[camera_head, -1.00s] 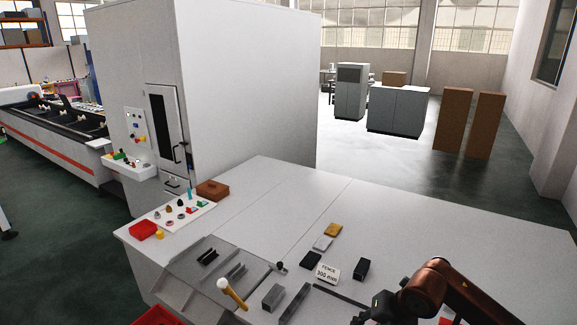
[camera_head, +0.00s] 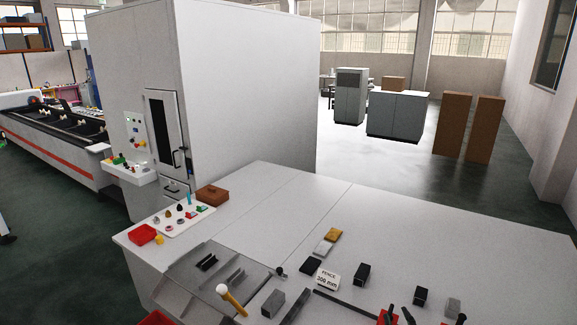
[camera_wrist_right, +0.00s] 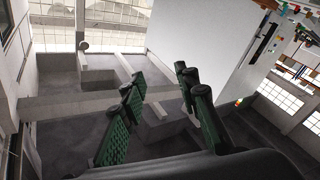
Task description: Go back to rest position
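My right gripper (camera_wrist_right: 160,80) shows in the right wrist view as two dark green ridged fingers. They stand apart with nothing held between them. In the head view the right arm no longer shows clearly; small red and black parts at the bottom edge are too cut off to tell what they are. My left gripper is in neither view. The grey-white worktable (camera_head: 290,215) lies below the head camera.
A tall white cabinet (camera_head: 250,90) stands behind.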

